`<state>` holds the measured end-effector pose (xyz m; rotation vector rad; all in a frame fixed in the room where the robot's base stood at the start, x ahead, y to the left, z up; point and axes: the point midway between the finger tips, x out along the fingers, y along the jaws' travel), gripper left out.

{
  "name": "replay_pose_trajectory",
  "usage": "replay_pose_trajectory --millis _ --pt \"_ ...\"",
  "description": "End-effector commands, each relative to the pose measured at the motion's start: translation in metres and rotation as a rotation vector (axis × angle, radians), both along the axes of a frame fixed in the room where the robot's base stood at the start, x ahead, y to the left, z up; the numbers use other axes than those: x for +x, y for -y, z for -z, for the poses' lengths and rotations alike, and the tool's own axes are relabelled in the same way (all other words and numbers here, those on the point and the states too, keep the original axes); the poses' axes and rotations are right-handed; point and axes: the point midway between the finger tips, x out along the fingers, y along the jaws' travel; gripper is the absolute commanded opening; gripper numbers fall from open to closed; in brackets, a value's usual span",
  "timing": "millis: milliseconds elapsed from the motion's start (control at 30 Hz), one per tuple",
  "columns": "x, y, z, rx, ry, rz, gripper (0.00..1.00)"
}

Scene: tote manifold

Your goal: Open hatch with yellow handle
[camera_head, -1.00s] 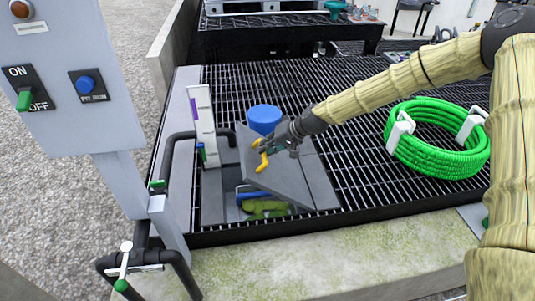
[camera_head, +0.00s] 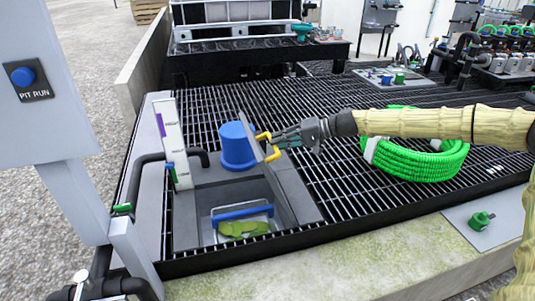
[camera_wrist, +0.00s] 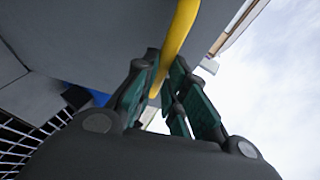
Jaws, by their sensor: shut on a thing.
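The hatch lid (camera_head: 262,160) is a dark grey plate standing steeply tilted up at the right side of a square opening in the grating. Its yellow handle (camera_head: 269,148) sits on the face toward my gripper (camera_head: 281,140). My gripper is shut on the handle, from the right. In the wrist view the yellow handle (camera_wrist: 176,45) runs between the green-padded fingers (camera_wrist: 163,85), with the grey lid (camera_wrist: 110,35) behind it. The open pit shows a blue bar (camera_head: 242,212) and a yellow-green object (camera_head: 243,229) inside.
A blue bucket (camera_head: 237,146) stands just behind the opening. A white level board (camera_head: 173,145) and black pipe (camera_head: 148,160) stand at its left. A coiled green hose (camera_head: 420,160) lies to the right on the grating. A grey control post (camera_head: 75,200) is at the near left.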

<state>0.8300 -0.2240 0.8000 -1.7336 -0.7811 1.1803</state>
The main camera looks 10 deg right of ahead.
Motion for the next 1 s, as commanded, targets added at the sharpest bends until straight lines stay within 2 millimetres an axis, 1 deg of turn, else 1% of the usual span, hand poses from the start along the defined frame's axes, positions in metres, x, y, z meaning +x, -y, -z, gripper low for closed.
replay_pose_trajectory --millis 33,400,600,800,1000 --pt "-0.004 0.014 0.023 0.020 -0.016 0.000 0.00" --pt "-0.001 0.078 0.024 0.245 -0.024 -0.003 0.00" --pt "0.000 0.108 0.028 0.347 -0.028 -0.005 0.00" --pt "0.001 0.128 0.031 0.422 -0.033 -0.007 0.00" --pt "0.002 0.139 0.033 0.467 -0.035 -0.009 0.00"
